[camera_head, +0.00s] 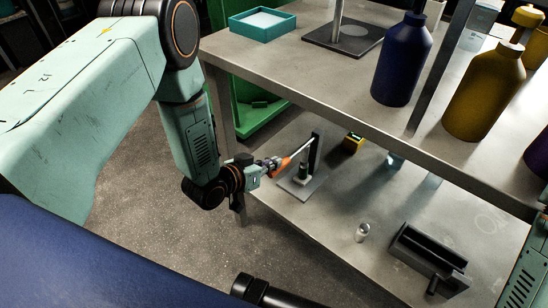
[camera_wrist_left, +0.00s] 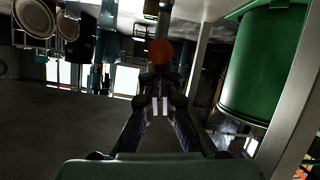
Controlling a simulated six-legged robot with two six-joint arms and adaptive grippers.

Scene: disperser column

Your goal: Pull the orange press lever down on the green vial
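The press (camera_head: 316,152) stands on the lower shelf, with a dark upright post and a flat grey base. Its lever slants from the post down to the left and ends in an orange handle (camera_head: 284,163). In the left wrist view the orange handle end (camera_wrist_left: 161,52) is a round knob just beyond the fingertips. My left gripper (camera_head: 266,168) is at the handle's end; its fingers (camera_wrist_left: 160,104) look drawn together, with nothing clear between them. Contact with the handle cannot be told. A small dark greenish vial (camera_head: 303,172) stands upright beside the post. My right gripper is not in view.
The upper shelf (camera_head: 290,62) overhangs the press and holds a blue bottle (camera_head: 402,60) and a yellow bottle (camera_head: 484,95). A clear vial (camera_head: 362,232) and a black holder (camera_head: 428,258) stand on the lower shelf. A green bin (camera_wrist_left: 262,65) stands right in the wrist view.

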